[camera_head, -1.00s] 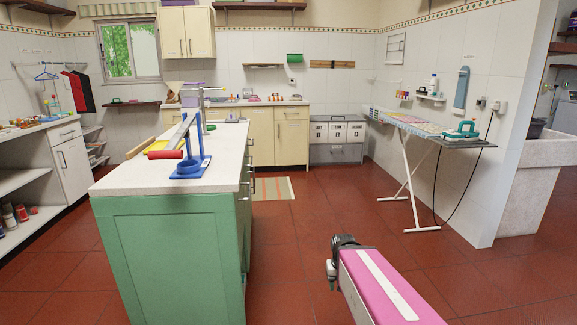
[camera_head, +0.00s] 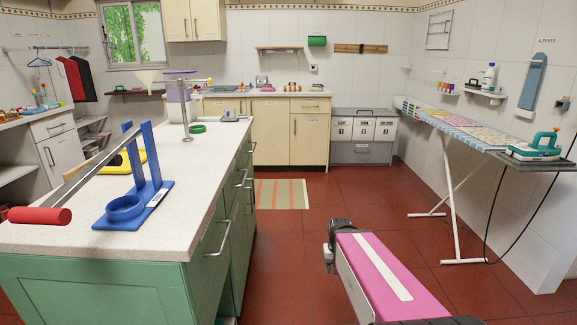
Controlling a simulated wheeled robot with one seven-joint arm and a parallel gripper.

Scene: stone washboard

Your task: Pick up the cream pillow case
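I cannot make out a cream pillow case for certain in the head view. Patterned cloths in pale yellow, pink and blue-green (camera_head: 463,131) lie flat on the ironing board (camera_head: 483,144) at the right, and I cannot tell whether one is the pillow case. A teal iron (camera_head: 535,147) stands at the board's near end. My pink arm shows at the bottom, right of centre, with a dark end at its far tip. The fingers of my gripper cannot be made out, and nothing is seen held.
A green island (camera_head: 110,285) with a pale top fills the left, carrying a blue stand (camera_head: 136,203) and a red-handled tool (camera_head: 40,215). A striped rug (camera_head: 281,194) lies before the back cabinets (camera_head: 290,132).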

